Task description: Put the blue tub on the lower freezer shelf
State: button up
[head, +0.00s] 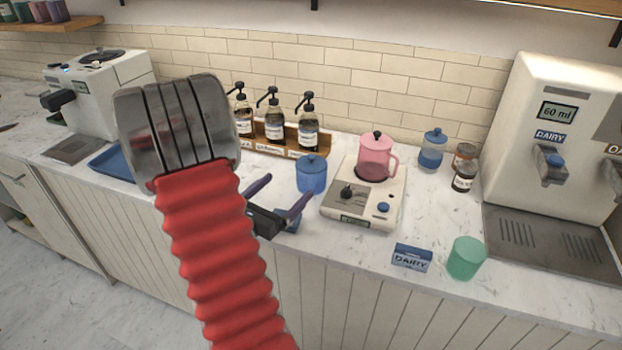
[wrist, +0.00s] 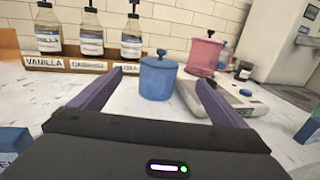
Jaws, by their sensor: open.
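A blue tub (head: 311,176) with a knobbed lid stands upright on the white marble counter, left of the hot plate. It also shows in the wrist view (wrist: 158,78), beyond and between my fingertips. My gripper (head: 279,196) is open with purple fingers, and nothing is held between them. In the wrist view my gripper (wrist: 160,90) points at the tub, with the tub appearing centred between the fingers. Whether the fingertips reach around the tub is hard to tell. No freezer or freezer shelf is in view.
A pink pitcher (head: 376,158) sits on a hot plate (head: 360,205) right of the tub. Pump bottles stand in a wooden rack (head: 262,146) behind it. A dairy sign (head: 411,257) and green cup (head: 466,258) are near the front edge. A blue tray (head: 113,163) lies left.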

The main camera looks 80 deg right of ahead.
aim_at(311, 163)
jog(key=shift+x, duration=4.35)
jog(key=shift+x, duration=2.6)
jog(key=shift+c, duration=0.4)
jog(key=c, duration=2)
jog(key=shift+r, duration=0.1)
